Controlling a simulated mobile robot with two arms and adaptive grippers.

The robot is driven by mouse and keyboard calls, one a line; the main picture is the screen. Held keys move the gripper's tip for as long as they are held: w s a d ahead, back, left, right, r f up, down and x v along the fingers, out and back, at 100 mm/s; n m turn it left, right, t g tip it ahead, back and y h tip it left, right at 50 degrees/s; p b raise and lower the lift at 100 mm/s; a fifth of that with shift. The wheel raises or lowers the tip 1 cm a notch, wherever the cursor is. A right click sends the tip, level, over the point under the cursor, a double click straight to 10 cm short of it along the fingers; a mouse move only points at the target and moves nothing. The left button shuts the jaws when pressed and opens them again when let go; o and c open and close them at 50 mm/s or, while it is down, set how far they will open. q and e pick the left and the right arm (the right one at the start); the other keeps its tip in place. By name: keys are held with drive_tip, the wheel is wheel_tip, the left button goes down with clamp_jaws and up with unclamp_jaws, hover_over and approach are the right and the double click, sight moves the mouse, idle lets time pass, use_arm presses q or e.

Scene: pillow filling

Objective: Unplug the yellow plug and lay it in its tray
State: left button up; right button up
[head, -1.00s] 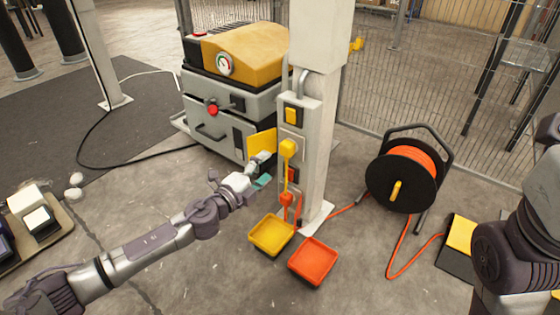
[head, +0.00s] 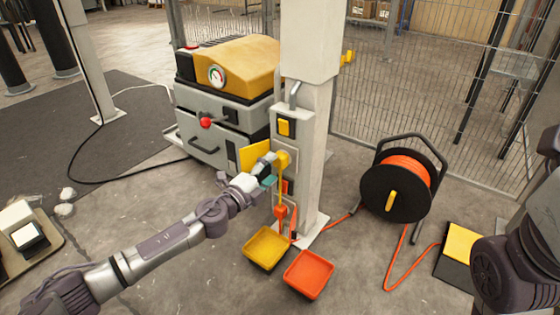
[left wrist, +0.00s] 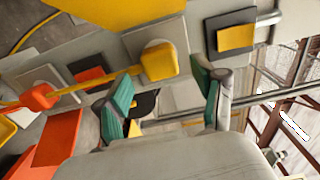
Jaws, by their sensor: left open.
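The yellow plug (head: 283,158) sits in a socket plate on the post's panel, its yellow cord hanging down. It also shows in the left wrist view (left wrist: 160,60). My left gripper (head: 267,172) is open just left of the plug. In the left wrist view its teal fingertips (left wrist: 160,90) are spread on either side of the plug's line, with the plug slightly beyond them; I see no clear contact. The yellow tray (head: 249,252) lies empty on the floor below the post. My right arm shows at the right edge, its gripper out of view.
An orange plug (head: 280,212) is lower on the panel, with an orange tray (head: 309,275) beside the yellow one. A yellow switch (head: 286,127) is above the yellow plug. A machine (head: 225,110) stands behind my left gripper; a cable reel (head: 395,190) stands right.

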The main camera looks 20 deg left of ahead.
sight(277, 163)
use_arm(q)
drive_tip(key=x, duration=0.3)
drive_tip(key=shift+w+d, duration=0.15)
drive_tip(key=shift+w, duration=0.3)
idle(0.4)
idle(0.6)
clamp_jaws()
idle(0.4)
drive_tip(key=shift+s, duration=0.1)
